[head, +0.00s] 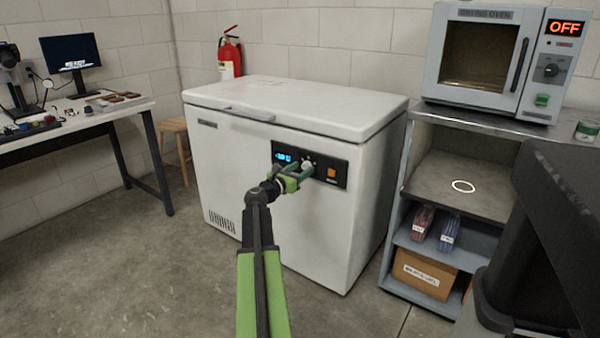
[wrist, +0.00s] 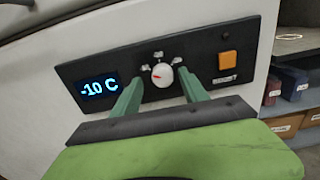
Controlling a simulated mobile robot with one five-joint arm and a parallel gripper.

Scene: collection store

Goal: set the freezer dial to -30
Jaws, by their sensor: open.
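The white chest freezer (head: 290,225) stands against the wall with its lid shut. Its black control panel (head: 340,171) is on the front; in the wrist view the panel (wrist: 204,68) fills the upper middle. The display (wrist: 100,88) reads -10 C. My gripper (head: 299,171) is at the panel. In the wrist view its green fingers (wrist: 160,90) are open, one on each side of the dial, apart from it as far as I can tell.
An orange button (wrist: 228,64) is right of the dial. A shelf unit (head: 455,190) with a drying oven (head: 487,60) reading OFF stands to the right. A desk (head: 75,125) and wooden stool (head: 174,126) are at left. A fire extinguisher (head: 230,55) hangs behind. Floor at left front is clear.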

